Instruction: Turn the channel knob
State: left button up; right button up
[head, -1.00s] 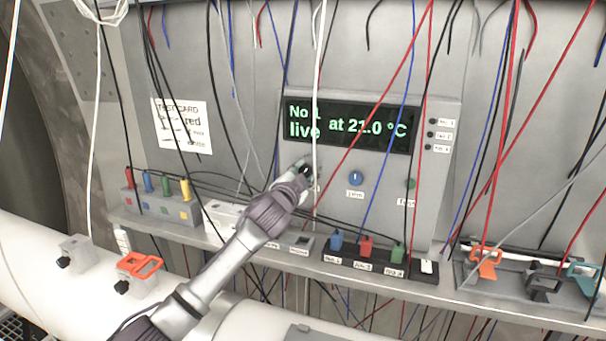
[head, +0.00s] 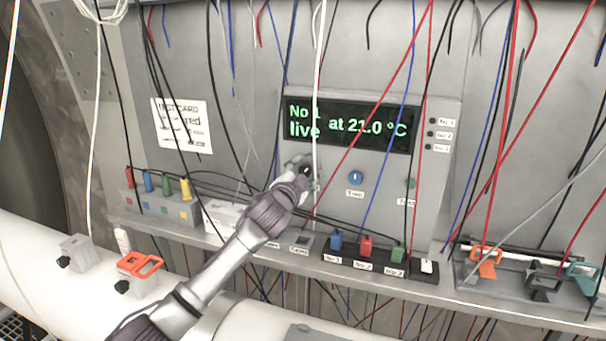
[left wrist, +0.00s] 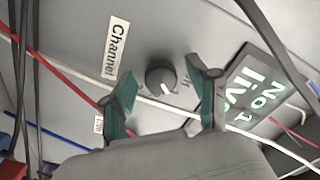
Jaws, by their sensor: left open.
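The channel knob (left wrist: 161,77) is dark grey and round with a white pointer mark. In the left wrist view it sits on the grey panel beside the label "Channel" (left wrist: 116,47). My left gripper (left wrist: 166,92) is open, with one teal-padded finger on each side of the knob; I cannot tell whether they touch it. In the head view my left gripper (head: 304,174) is at the panel's left part and mostly hides the knob. The display (head: 348,125) reads "No 1 live at 21.0 °C". My right gripper is not in view.
A blue knob (head: 355,177) and a green knob (head: 410,184) are to the right on the panel. Hanging wires cross in front of it, and a white cable (left wrist: 165,105) passes close to my fingers. Coloured switches (head: 366,246) stand on the shelf below.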

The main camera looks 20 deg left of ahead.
pick_arm(q)
jog(key=s, duration=1.2)
jog(key=shift+a, duration=0.2)
